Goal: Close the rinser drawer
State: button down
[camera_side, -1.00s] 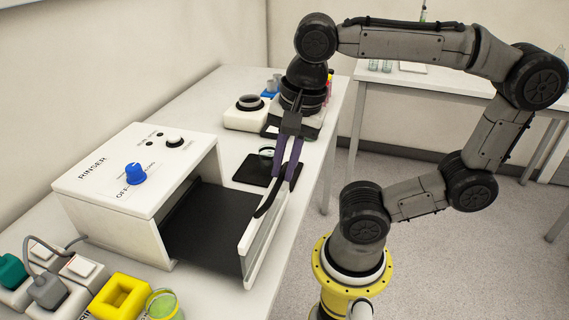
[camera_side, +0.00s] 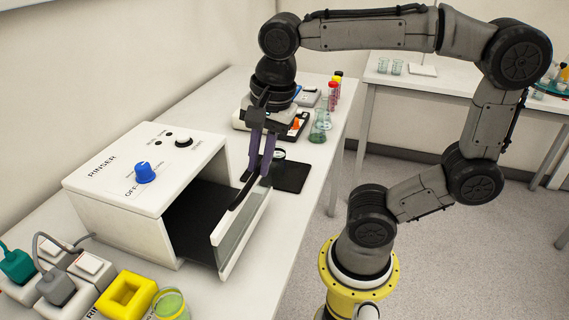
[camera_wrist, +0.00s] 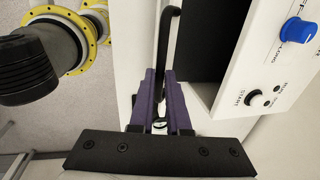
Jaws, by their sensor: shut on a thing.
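The rinser (camera_side: 120,209) is a white box with a blue knob on top, at the left in the side view. Its drawer (camera_side: 235,250) has a pale front panel and a dark floor, and stands partly open. My gripper (camera_side: 251,182), with purple fingers, is shut on the black drawer handle (camera_side: 240,192) at the drawer front. In the wrist view, the fingers of my gripper (camera_wrist: 160,100) are on either side of the handle (camera_wrist: 168,38). The rinser's blue knob (camera_wrist: 297,30) and white top show at the right there. Part of the drawer's inside is hidden by the front panel.
A black mat (camera_side: 290,177) lies behind the drawer, with a small round item partly hidden by my fingers. A flask (camera_side: 318,128) and coloured vials stand farther back. Plugs, a yellow block (camera_side: 127,294) and a green-filled beaker (camera_side: 171,304) sit at the front left.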

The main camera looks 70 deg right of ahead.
jog(key=w, duration=1)
jog(key=shift+w+r, duration=0.1)
jog(key=c, duration=1)
grip_release()
jog(key=shift+o, duration=0.6)
notch_tip(320, 180, up, 13)
jog(key=s, duration=0.2)
jog(key=shift+s+r, duration=0.2)
jog(key=shift+s, duration=0.2)
